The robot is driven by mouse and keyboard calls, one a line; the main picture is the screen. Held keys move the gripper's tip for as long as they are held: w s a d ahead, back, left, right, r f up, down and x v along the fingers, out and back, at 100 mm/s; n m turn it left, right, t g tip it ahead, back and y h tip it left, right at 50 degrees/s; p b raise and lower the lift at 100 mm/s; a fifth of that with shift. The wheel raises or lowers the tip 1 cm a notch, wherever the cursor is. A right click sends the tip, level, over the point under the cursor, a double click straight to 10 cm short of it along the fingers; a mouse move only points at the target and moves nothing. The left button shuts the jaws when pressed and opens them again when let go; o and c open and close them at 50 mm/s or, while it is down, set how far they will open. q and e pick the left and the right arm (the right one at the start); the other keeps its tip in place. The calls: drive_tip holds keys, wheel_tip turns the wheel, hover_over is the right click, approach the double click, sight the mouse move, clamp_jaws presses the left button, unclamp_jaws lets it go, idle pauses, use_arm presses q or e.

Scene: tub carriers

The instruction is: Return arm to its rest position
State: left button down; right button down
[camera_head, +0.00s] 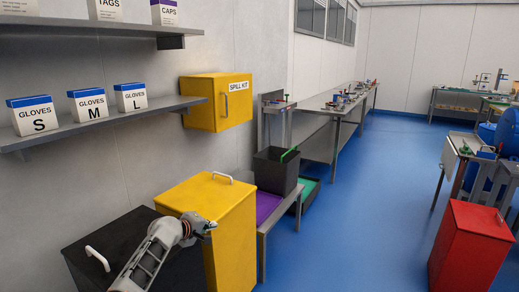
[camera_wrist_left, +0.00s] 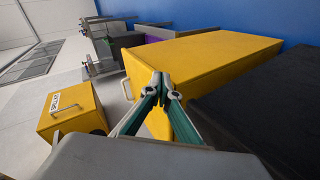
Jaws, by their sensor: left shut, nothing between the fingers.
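My left gripper (camera_head: 207,227) comes in from the bottom left in the head view, just in front of the tall yellow bin (camera_head: 232,247). Its fingers are shut with nothing between them. In the left wrist view my left gripper (camera_wrist_left: 160,84) shows with its fingertips together, the yellow bin (camera_wrist_left: 215,52) behind them. I cannot tell whether the fingers touch the bin. My right gripper is in neither view.
A black bin (camera_head: 84,241) with a light handle stands left of the yellow one. A shelf (camera_head: 110,122) with glove boxes and a yellow spill kit box (camera_head: 215,108) are on the wall. A red bin (camera_head: 469,250) stands at right. The blue floor (camera_head: 370,190) between is clear.

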use_arm(q)
drive_tip(key=s+a+f+m+y, duration=0.1)
drive_tip(key=s+a+f+m, duration=0.15)
drive_tip(key=s+f, duration=0.9)
drive_tip(key=s+a+f+m+y, duration=0.1)
drive_tip(key=s+f+m, duration=0.3)
drive_tip(key=s+f, duration=0.75)
drive_tip(key=s+r+m, duration=0.1)
drive_tip(key=s+m, duration=0.2)
drive_tip(key=s, duration=1.1)
drive_tip(key=s+d+r+m, duration=0.1)
drive_tip(key=s+m, duration=0.3)
drive_tip(key=s, duration=1.1)
drive_tip(key=shift+s+r, duration=0.25)
drive_tip(key=shift+r, duration=0.35)
drive_tip(key=shift+d+m, duration=0.1)
drive_tip(key=shift+m, duration=0.15)
